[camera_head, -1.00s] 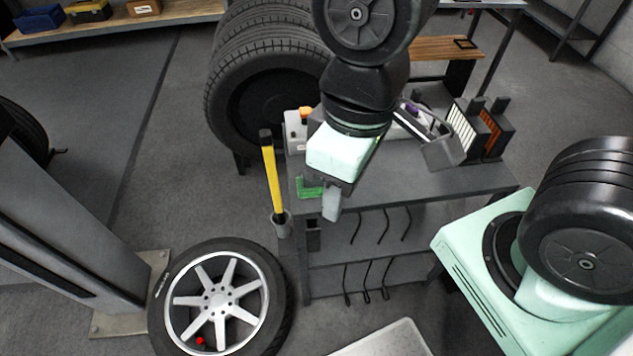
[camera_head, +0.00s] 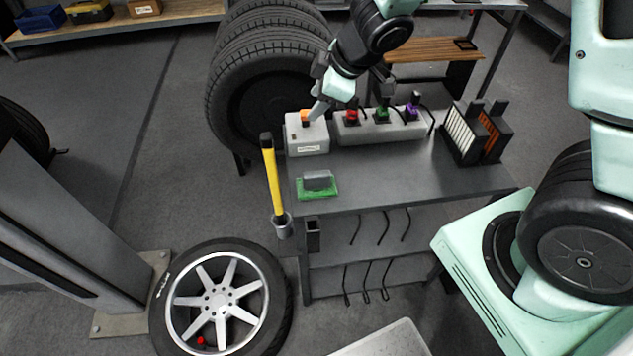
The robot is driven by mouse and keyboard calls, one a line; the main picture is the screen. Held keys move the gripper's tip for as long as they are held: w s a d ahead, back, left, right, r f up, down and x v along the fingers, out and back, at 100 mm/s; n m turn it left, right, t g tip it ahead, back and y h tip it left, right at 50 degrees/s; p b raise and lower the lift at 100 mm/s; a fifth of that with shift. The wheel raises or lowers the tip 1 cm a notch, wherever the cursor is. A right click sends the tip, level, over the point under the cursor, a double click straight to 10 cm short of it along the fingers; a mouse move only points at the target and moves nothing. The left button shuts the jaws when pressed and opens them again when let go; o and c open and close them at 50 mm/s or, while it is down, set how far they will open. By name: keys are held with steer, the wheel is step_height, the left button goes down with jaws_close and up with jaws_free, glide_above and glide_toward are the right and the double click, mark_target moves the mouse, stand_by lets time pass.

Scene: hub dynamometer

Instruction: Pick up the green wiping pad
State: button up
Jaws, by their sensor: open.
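The green wiping pad (camera_head: 318,189) lies on the left front part of the grey workbench top (camera_head: 400,185). It is a flat green piece with a grey block on its upper side. My gripper (camera_head: 318,112) is above the back left of the bench, beyond the pad and apart from it. It is close over a grey box (camera_head: 307,137) with an orange part on top. The jaws are open, and I see nothing held between them. Part of the fingers is hard to make out at this size.
A grey block with red, green and purple connectors (camera_head: 382,122) stands behind the pad. Two dark holders (camera_head: 478,135) are at the bench's right. A yellow-handled tool (camera_head: 271,175) stands at the left edge. A wheel (camera_head: 222,300) and stacked tyres (camera_head: 262,90) flank the bench.

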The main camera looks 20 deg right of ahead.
steer(key=s+d+f+n+g+y, duration=0.1)
steer(key=s+d+f+n+g, duration=0.1)
steer(key=s+d+f+g, duration=0.25)
steer(key=b, duration=0.2)
glide_toward(318, 174)
steer(key=shift+t, duration=0.35)
steer(key=x, duration=0.5)
steer(key=shift+w+f, duration=0.1)
steer(key=shift+f, duration=0.05)
steer(key=x, duration=0.4)
steer(key=shift+s+a+f, duration=0.1)
steer(key=shift+s+f, duration=0.1)
steer(key=shift+s, duration=0.15)
steer(key=shift+w+a+f, duration=0.1)
steer(key=shift+a+f, duration=0.15)
steer(key=shift+f, duration=0.3)
jaws_close()
